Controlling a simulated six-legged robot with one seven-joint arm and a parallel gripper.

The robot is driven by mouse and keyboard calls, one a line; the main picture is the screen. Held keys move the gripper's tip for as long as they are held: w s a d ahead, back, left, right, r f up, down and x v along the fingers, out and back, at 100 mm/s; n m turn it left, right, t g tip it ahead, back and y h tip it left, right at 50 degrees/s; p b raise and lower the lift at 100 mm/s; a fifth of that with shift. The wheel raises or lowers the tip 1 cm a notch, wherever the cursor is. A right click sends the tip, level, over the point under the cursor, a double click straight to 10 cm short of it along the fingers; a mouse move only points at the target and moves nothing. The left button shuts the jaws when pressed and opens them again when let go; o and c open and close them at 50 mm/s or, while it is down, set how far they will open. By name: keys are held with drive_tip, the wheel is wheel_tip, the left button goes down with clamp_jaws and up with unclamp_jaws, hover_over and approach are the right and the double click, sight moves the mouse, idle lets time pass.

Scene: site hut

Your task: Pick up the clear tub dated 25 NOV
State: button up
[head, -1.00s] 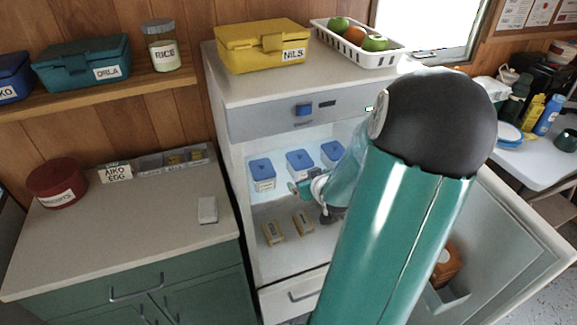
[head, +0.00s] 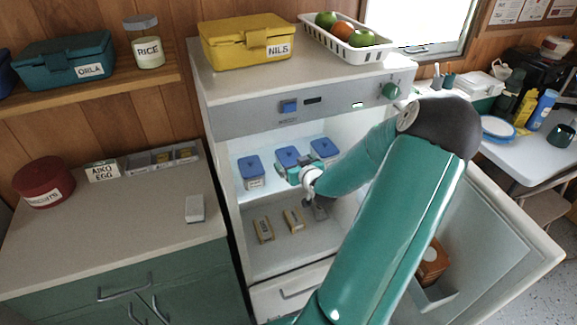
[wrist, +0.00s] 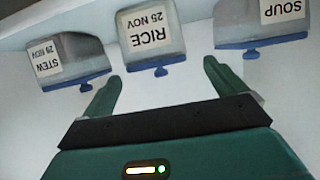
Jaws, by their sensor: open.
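Three clear tubs with blue lids stand in a row on the upper shelf of the open fridge. In the wrist view they appear upside down: the SOUP tub (wrist: 258,22), the RICE tub (wrist: 150,38) and the STEW tub (wrist: 68,60). In the head view these are the left tub (head: 250,173), the middle tub (head: 287,158) and the right tub (head: 324,149). SOUP's date is out of frame. My gripper (wrist: 163,84) is open and empty, facing the RICE tub, its fingers short of it.
Several small packs (head: 293,220) lie on the lower fridge shelf. The open fridge door (head: 490,235) stands at the right. A yellow NILS box (head: 245,45) and a white fruit basket (head: 350,50) are on top. A counter (head: 130,235) is at the left.

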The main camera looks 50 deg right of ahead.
sight(290, 156)
drive_tip(key=x, duration=0.6)
drive_tip(key=shift+w+d+r, duration=0.1)
drive_tip(key=shift+w+d, duration=0.05)
drive_tip(key=shift+d, duration=0.1)
drive_tip(key=c, duration=1.2)
